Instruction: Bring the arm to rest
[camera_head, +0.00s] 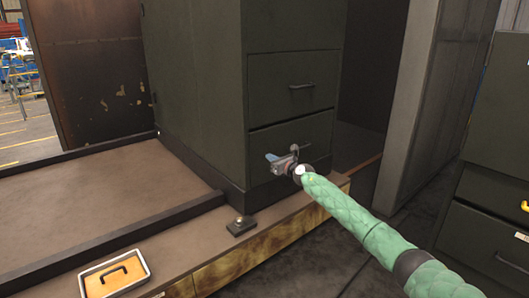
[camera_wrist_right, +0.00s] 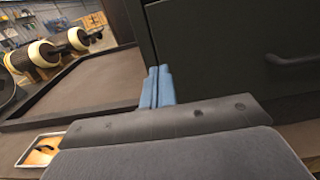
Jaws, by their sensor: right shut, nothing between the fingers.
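My right arm, in a green quilted sleeve, reaches in from the lower right in the head view. Its right gripper (camera_head: 273,158) is in front of the lower drawer of a dark cabinet (camera_head: 197,85). In the right wrist view the blue fingers of the gripper (camera_wrist_right: 157,88) are together with nothing between them. The drawer handle (camera_wrist_right: 290,59) is to the right of the fingers and apart from them in that view. My left gripper is not in view.
A brown bench (camera_head: 115,185) with a dark raised rim spans the left. A pale tray (camera_head: 143,264) with an orange insert and black handle lies at the front. A small black knobbed block (camera_head: 240,226) sits near the bench edge. Another drawer cabinet (camera_head: 480,235) stands right.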

